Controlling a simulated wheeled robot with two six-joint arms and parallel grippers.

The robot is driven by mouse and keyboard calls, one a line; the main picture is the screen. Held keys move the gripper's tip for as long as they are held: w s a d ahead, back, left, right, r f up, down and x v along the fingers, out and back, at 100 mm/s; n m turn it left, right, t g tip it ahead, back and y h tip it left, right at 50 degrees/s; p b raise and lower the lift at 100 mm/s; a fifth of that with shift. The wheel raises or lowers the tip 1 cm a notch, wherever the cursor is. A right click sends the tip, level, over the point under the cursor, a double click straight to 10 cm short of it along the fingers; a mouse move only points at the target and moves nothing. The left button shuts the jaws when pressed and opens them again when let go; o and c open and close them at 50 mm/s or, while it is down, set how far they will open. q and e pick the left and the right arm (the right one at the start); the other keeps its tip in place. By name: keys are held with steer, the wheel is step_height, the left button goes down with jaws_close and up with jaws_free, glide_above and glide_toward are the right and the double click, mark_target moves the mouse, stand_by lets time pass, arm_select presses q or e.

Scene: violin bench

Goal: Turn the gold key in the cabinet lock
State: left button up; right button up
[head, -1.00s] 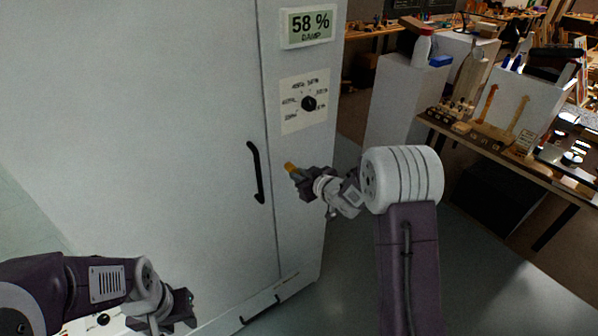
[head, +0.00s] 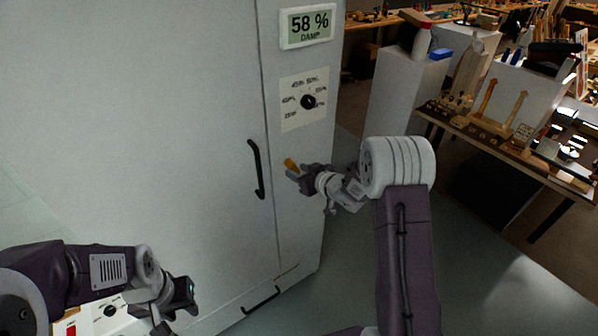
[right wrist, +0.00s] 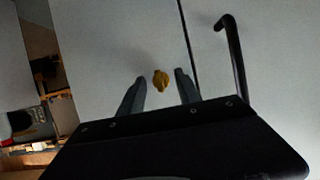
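The gold key (head: 291,164) stands in the front of the tall pale cabinet (head: 190,120), to the right of the black door handle (head: 256,169). In the right wrist view the gold key (right wrist: 160,82) shows between the two fingertips of my right gripper (right wrist: 159,84), with a visible gap on each side. My right gripper (head: 296,172) is open at the key in the head view. The lock around the key is not clear. My left gripper (head: 188,296) is low at the left, away from the key; its finger opening is not clear.
A dial (head: 308,102) and a display reading 58 % (head: 307,24) are on the cabinet above the key. The dark handle (right wrist: 232,55) is close to my right gripper. A workbench (head: 520,150) with tools stands at the right. Open floor lies between.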

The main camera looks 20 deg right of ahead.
steer(key=v, duration=0.9)
steer(key=s+a+r, duration=0.1)
steer(key=a+r, duration=0.3)
steer(key=a, duration=0.3)
steer(key=s+d+f+m+g+h, duration=0.2)
steer(key=s+f+g, duration=0.3)
steer(key=s, duration=0.6)
steer(key=s+d+f+m+g+h, duration=0.2)
steer(key=s+f+g, duration=0.4)
steer(key=s, duration=0.6)
step_height(320, 180, down, 2)
steer(key=shift+s+f+h+b, duration=0.2)
steer(key=shift+s+h+b, duration=0.1)
steer(key=shift+b, duration=0.1)
steer(key=shift+w, duration=0.15)
steer(key=shift+c, duration=0.4)
